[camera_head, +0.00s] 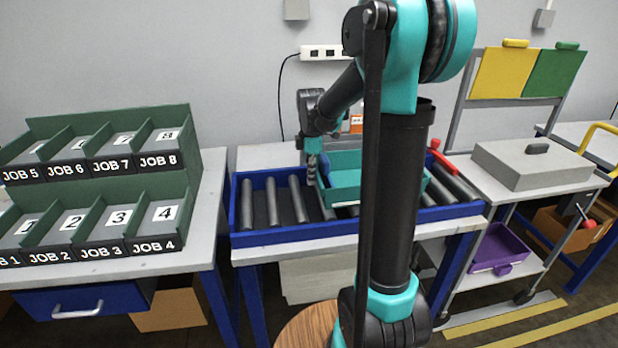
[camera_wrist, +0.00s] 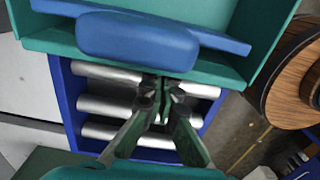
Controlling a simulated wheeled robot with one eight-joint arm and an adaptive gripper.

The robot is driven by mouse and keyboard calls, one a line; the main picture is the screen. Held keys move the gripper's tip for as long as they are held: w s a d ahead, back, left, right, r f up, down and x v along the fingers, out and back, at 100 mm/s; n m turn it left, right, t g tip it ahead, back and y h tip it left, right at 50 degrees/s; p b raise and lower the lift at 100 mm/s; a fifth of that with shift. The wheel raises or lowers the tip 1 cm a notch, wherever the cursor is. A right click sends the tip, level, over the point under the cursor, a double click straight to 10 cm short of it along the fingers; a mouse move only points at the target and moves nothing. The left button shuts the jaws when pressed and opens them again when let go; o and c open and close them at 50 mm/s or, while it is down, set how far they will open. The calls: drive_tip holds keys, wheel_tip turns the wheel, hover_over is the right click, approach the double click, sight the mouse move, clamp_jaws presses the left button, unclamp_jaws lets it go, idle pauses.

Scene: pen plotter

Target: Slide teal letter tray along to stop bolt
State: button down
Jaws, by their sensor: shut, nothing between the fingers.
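The teal letter tray (camera_head: 345,185) sits on the rollers of a blue-framed conveyor in the head view, partly hidden behind my arm. In the wrist view the tray (camera_wrist: 215,68) fills the top, with a blue pad (camera_wrist: 140,40) on its near wall. My gripper (camera_head: 312,182) is shut and empty, pointing down at the tray's left end. In the wrist view the fingertips (camera_wrist: 163,88) are close to the tray wall below the pad; I cannot tell whether they touch. A red piece (camera_head: 442,160), perhaps the stop bolt, is at the conveyor's right back.
Bare rollers (camera_head: 272,203) lie left of the tray, and more (camera_head: 455,182) lie to its right. The blue conveyor frame (camera_head: 262,238) has raised edges. A green job rack (camera_head: 110,180) stands left. A grey box (camera_head: 530,163) sits on the right-hand cart.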

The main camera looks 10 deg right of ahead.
drive_tip(key=d, duration=1.9)
drive_tip(key=shift+d, duration=0.1)
